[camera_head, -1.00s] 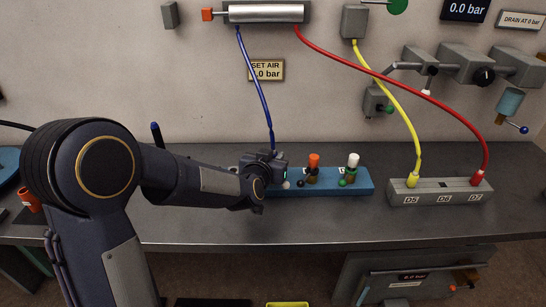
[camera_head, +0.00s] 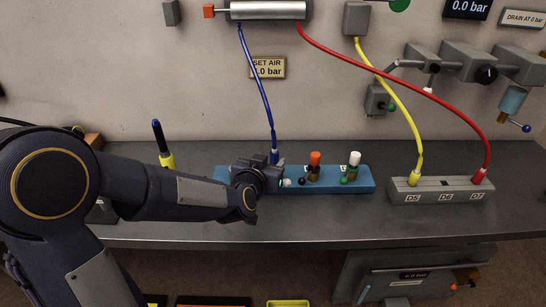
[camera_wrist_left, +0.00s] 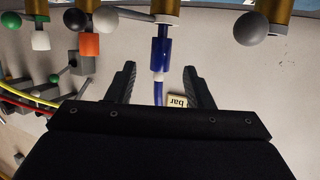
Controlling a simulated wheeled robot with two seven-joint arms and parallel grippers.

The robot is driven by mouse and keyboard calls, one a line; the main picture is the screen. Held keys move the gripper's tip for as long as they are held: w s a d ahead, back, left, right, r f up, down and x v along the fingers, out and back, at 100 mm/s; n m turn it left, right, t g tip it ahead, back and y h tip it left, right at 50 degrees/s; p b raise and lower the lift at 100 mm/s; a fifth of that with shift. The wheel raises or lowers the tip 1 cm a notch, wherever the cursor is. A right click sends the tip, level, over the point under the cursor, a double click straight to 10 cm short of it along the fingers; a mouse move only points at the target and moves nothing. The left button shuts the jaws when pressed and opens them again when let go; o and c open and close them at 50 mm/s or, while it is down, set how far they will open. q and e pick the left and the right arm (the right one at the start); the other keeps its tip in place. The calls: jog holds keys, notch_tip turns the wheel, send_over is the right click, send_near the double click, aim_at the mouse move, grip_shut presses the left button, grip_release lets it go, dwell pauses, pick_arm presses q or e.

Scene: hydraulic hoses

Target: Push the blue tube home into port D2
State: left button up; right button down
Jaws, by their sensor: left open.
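The blue tube (camera_head: 259,85) hangs from the wall cylinder down to the blue port block (camera_head: 360,186) on the bench. Its lower end is at the block's left part, behind my left gripper (camera_head: 280,175). In the left wrist view, the tube's blue end sleeve (camera_wrist_left: 162,50) with a white collar meets a brass port (camera_wrist_left: 166,6); how deep it sits cannot be told. My left gripper's open fingers (camera_wrist_left: 159,80) stand on either side of the tube, apart from it. No D2 label is readable. My right gripper is not in view.
Orange-capped (camera_head: 315,160) and white-capped (camera_head: 354,160) fittings stand on the block, right of my gripper. A grey block (camera_head: 440,197) holds the yellow and red tubes. A dark stick with a yellow base (camera_head: 163,145) stands behind my arm. The front bench is clear.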

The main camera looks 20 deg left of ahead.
pick_arm(q)
jog(key=shift+v, duration=1.4)
jog(key=s+a+n+g+h+p, duration=0.2)
jog(key=s+g, duration=0.7)
jog(key=s, duration=1.9)
jog(key=shift+a+f+h, duration=0.4)
jog(key=shift+a+h, duration=0.1)
jog(key=shift+a, duration=0.15)
